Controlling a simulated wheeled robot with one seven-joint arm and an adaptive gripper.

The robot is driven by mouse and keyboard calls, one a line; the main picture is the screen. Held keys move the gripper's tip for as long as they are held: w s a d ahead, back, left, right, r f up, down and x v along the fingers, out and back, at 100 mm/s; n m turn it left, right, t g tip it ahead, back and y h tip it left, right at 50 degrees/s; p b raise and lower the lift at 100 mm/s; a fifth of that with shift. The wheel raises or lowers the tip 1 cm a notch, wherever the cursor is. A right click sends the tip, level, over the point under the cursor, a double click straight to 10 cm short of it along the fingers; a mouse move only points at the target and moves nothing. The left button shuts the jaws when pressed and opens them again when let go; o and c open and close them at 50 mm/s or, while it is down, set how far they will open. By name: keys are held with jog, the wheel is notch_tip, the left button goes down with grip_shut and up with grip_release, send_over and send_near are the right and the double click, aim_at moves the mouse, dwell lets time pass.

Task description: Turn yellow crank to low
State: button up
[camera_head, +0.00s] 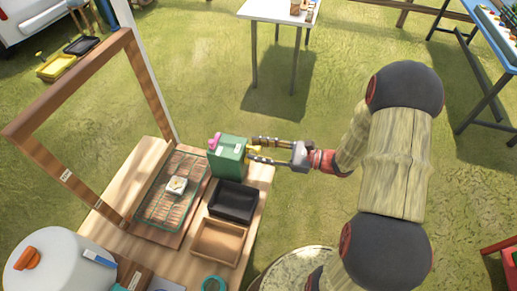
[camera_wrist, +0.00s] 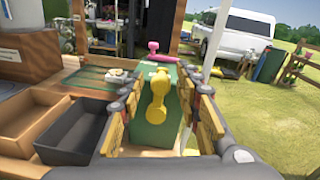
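A green box (camera_head: 228,157) stands on the wooden table, with a pink handle (camera_head: 214,141) on its far side and a yellow crank (camera_head: 252,151) on the side facing my gripper. In the wrist view the yellow crank (camera_wrist: 158,97) sticks out from the green box face (camera_wrist: 150,132), its two knobbed ends one above the other and slightly tilted. My gripper (camera_head: 251,150) is open, its fingers on either side of the crank. In the wrist view, gaps show between the crank and both fingers (camera_wrist: 160,92). Any low marking cannot be made out.
A black tray (camera_head: 233,202) and a brown tray (camera_head: 219,241) sit beside the box. A wire rack (camera_head: 158,211) with a small white item lies left of it. A wooden frame (camera_head: 72,79) and a white pot (camera_head: 60,268) stand farther left.

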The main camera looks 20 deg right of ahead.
jog(key=shift+d, duration=0.1)
jog(key=v, duration=1.1)
jog(key=shift+s+d, duration=0.3)
